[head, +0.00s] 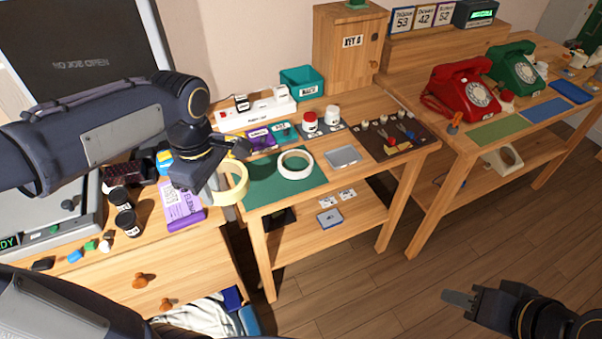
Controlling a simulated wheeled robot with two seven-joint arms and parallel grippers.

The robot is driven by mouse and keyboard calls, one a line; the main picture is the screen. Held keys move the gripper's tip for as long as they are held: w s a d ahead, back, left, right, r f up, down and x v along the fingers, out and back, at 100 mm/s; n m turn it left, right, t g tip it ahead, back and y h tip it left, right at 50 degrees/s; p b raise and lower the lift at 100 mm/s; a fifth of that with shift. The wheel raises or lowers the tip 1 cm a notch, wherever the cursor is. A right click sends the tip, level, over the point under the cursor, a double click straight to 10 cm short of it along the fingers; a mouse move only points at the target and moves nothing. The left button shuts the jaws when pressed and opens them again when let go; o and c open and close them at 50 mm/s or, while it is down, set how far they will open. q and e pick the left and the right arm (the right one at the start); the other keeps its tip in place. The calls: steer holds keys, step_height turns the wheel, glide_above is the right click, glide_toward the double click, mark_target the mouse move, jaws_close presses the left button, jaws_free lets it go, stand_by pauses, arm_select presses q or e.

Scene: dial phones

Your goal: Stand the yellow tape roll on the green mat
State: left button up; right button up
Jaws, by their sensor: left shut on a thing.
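The yellow tape roll (244,184) is a pale yellow ring, seen upright with its hole facing the camera. My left gripper (222,165) is shut on its upper part. The green mat (262,191) lies on the middle wooden table. The roll is at the mat's left edge in the picture; I cannot tell whether it touches the surface. A white tape roll (296,175) lies flat on the mat, to the right of the yellow one. My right gripper (459,298) is low at the right, over the floor and away from the tables; its finger opening is unclear.
A grey tray (343,156) sits right of the mat. Jars (311,122), a power strip (256,113) and a teal bin (300,82) stand behind. Red (463,88) and green phones (514,68) are on the right table.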

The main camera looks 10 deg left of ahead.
mark_target(232, 162)
arm_select(q)
steer(key=shift+d+f, duration=0.1)
steer(key=shift+d, duration=0.3)
steer(key=w+f, duration=0.1)
steer(key=w, duration=0.2)
steer(key=w+f, duration=0.1)
steer(key=w, duration=0.1)
steer(key=w+f, duration=0.1)
steer(key=w, duration=0.2)
steer(key=shift+w+d+f, duration=0.1)
steer(key=shift+w+f, duration=0.25)
steer(key=shift+f, duration=0.05)
steer(key=w+f, duration=0.4)
steer(key=f, duration=0.1)
steer(key=shift+w, duration=0.2)
steer(key=shift+w+f, duration=0.35)
steer(key=shift+f, duration=0.1)
step_height(232, 162, down, 3)
steer(key=shift+w+f, duration=0.1)
steer(key=shift+f, duration=0.05)
arm_select(e)
steer(key=shift+w+d+f, duration=0.2)
steer(key=shift+d+f, duration=0.05)
steer(key=shift+d, duration=0.1)
